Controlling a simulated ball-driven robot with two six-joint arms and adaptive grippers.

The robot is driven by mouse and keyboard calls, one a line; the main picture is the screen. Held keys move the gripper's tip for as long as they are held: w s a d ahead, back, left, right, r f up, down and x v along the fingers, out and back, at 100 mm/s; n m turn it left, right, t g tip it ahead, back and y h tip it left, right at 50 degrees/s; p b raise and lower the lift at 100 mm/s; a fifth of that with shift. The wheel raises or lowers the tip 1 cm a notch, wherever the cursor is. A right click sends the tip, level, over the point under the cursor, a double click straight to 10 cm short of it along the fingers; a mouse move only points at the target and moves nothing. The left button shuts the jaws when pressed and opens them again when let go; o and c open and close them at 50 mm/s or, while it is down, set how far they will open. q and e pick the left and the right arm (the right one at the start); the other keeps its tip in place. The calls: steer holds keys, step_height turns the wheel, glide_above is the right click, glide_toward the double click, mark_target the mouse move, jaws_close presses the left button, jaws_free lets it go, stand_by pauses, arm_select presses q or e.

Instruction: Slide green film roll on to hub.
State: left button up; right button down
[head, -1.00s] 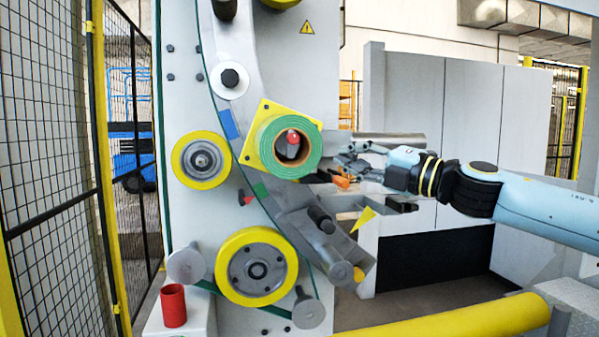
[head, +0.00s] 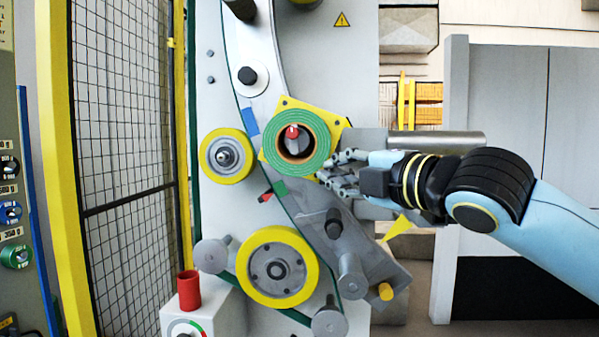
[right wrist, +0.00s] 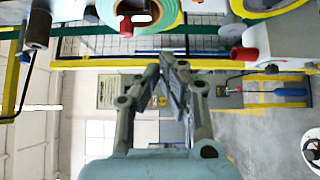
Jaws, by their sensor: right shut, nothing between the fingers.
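The green film roll (head: 271,146) is a green ring with a brown core, in front of a yellow square plate (head: 283,103). The grey hub with a red tip (head: 292,132) shows inside its core. The roll surrounds the hub in this view; how deep it sits I cannot tell. My right gripper (head: 329,168) is shut and empty at the roll's lower right edge. Whether it touches the roll is unclear. In the right wrist view the roll (right wrist: 168,15) is at the top, beyond the shut fingertips (right wrist: 174,62). My left gripper is not in view.
Yellow rollers (head: 228,156) and (head: 303,268) and grey pegs stand out from the machine panel around the roll. A grey cylinder (head: 440,141) is just above my right gripper. A red cup (head: 189,291) stands lower left. A mesh fence (head: 120,150) is at left.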

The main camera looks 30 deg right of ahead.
steer(key=a, duration=0.1)
steer(key=p, duration=0.2)
glide_toward(283, 165)
steer(key=w+a, duration=0.3)
steer(key=shift+w+d+r+y, duration=0.1)
steer(key=shift+w+d+y, duration=0.1)
steer(key=shift+w+d, duration=0.25)
steer(key=shift+w+d+r+y, duration=0.1)
steer(key=shift+w+d+y, duration=0.15)
steer(key=shift+d, duration=0.3)
steer(key=shift+w+d+f+p, duration=0.1)
steer(key=shift+w+d+p, duration=0.2)
steer(key=shift+w+d, duration=0.15)
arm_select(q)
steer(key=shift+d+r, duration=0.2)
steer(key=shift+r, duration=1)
arm_select(e)
steer(key=shift+a, duration=0.15)
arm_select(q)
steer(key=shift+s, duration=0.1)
